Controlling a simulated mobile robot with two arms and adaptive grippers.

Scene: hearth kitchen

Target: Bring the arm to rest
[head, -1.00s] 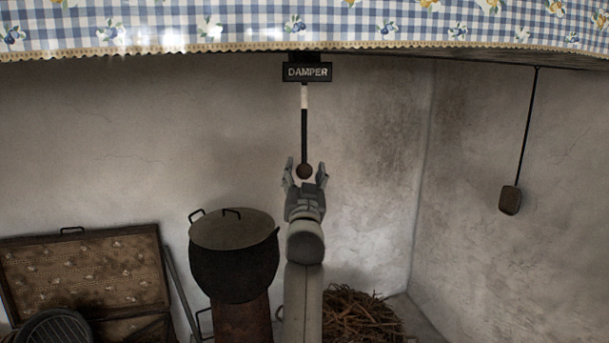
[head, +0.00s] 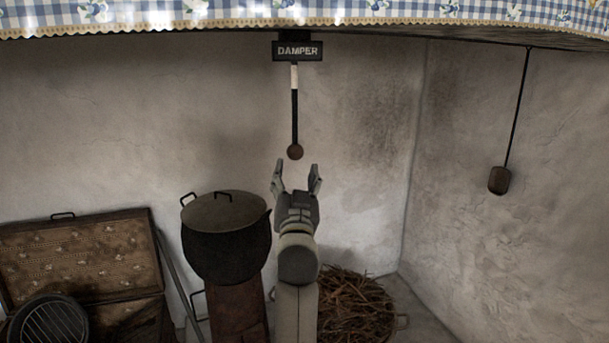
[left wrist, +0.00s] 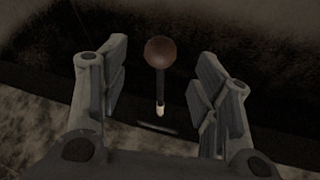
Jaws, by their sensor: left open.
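My left gripper (head: 296,178) is open and empty in the middle of the head view, its fingers pointing up. The damper rod (head: 295,105) hangs from under the DAMPER sign (head: 298,51), black with a white band near its top. Its round brown knob (head: 295,152) is just above my fingertips, clear of them. In the left wrist view the knob (left wrist: 160,52) shows between and beyond the two open fingers (left wrist: 163,85), touching neither. My right gripper is in neither view.
A black lidded pot (head: 227,245) stands left of my arm on a rusty support. A basket of twigs (head: 350,305) is at lower right. An open patterned case (head: 80,258) is at left. A block on a cord (head: 499,180) hangs at right. A checked cloth valance (head: 400,14) spans the top.

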